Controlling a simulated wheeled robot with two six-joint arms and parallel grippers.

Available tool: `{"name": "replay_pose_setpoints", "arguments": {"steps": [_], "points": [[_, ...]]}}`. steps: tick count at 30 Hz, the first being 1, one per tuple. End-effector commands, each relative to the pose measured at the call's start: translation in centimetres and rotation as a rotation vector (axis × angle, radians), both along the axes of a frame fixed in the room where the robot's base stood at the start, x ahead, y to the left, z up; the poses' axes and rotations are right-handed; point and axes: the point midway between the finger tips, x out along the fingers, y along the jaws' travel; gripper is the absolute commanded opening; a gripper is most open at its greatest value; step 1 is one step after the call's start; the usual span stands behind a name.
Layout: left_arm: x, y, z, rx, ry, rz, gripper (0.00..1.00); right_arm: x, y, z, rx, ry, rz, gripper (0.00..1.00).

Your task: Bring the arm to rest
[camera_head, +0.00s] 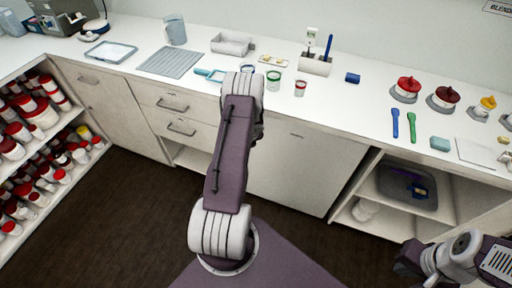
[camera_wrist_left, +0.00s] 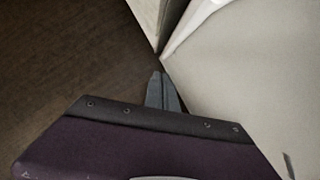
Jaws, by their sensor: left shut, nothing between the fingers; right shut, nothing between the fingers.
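My right gripper (camera_head: 408,262) is at the lower right of the head view, in front of the lower cabinets, partly seen and shut with nothing in it. In the left wrist view my left gripper (camera_wrist_left: 162,92) has its grey fingers together, with nothing between them. Dark floor lies to their left and a pale surface to their right. In the head view one of my purple and white arms rises through the middle; the left gripper's fingers cannot be made out there.
The white counter (camera_head: 340,95) runs along the wall with cups, trays and red-lidded pots. An open cabinet shelf (camera_head: 440,205) is at right, holding a grey tub (camera_head: 405,185). A shelf rack (camera_head: 75,130) of red and white jars stands at left. The dark floor (camera_head: 120,225) is clear.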

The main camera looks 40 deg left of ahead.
Motion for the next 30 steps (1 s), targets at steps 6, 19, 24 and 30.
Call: {"name": "replay_pose_setpoints", "arguments": {"steps": [6,19,24,30], "points": [[-1.1,-1.4,4.6,0.0,0.001,0.001,0.0,0.0,0.0,1.0,0.0,0.0,0.0,0.0],[-1.8,-2.1,6.4,-0.002,0.003,0.002,0.0,0.0,0.0,1.4,0.0,0.0,0.0,0.0],[-1.8,-2.2,6.4,-0.001,0.004,0.0,0.0,0.0,0.0,1.4,0.0,0.0,0.0,0.0],[3.7,-6.1,12.1,0.048,-0.1,-0.129,0.0,0.0,0.0,1.5,0.0,0.0,0.0,0.0]]}}
